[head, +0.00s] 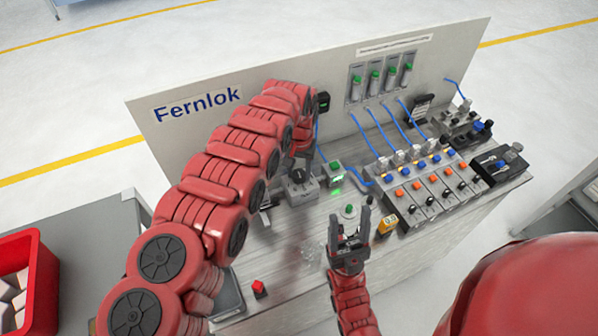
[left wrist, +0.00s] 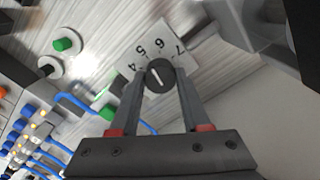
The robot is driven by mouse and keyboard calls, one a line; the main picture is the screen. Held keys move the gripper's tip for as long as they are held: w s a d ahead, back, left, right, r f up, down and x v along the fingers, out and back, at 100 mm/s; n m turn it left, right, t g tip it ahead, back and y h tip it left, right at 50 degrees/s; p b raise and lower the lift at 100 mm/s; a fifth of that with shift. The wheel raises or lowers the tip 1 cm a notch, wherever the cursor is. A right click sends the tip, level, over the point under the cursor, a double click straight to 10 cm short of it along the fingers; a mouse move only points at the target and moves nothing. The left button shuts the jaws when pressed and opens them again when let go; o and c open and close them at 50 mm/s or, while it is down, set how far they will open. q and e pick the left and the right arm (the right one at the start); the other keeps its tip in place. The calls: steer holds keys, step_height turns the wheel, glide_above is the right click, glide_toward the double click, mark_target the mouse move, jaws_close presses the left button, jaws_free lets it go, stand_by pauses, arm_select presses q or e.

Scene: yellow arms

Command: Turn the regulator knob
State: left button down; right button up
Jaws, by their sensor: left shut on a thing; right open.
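The regulator knob (head: 298,175) is a dark round knob on a grey block on the bench, below the back panel. In the left wrist view the dark knob (left wrist: 160,75) has a white pointer line and sits on a pale plate with the numbers 4, 5, 6 and 7. My left gripper (left wrist: 161,72) is shut on it, with one finger on each side. In the head view my left gripper (head: 302,160) reaches down from above, partly hidden by its own arm. My right gripper (head: 349,218) is open and empty over the bench front, in front of a green button.
A small box with a green light (head: 334,173) stands right of the knob. A valve row (head: 425,185) with blue hoses fills the bench's right side. A yellow item (head: 387,226) and a red button (head: 259,288) stand near the front. A red bin (head: 30,285) is at left.

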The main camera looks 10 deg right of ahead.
mark_target(300, 173)
arm_select(q)
steer(key=shift+c, duration=1.9)
jaws_free()
steer(key=shift+r, duration=0.4)
step_height(300, 173, up, 17)
steer(key=b, duration=0.3)
steer(key=shift+f, duration=0.2)
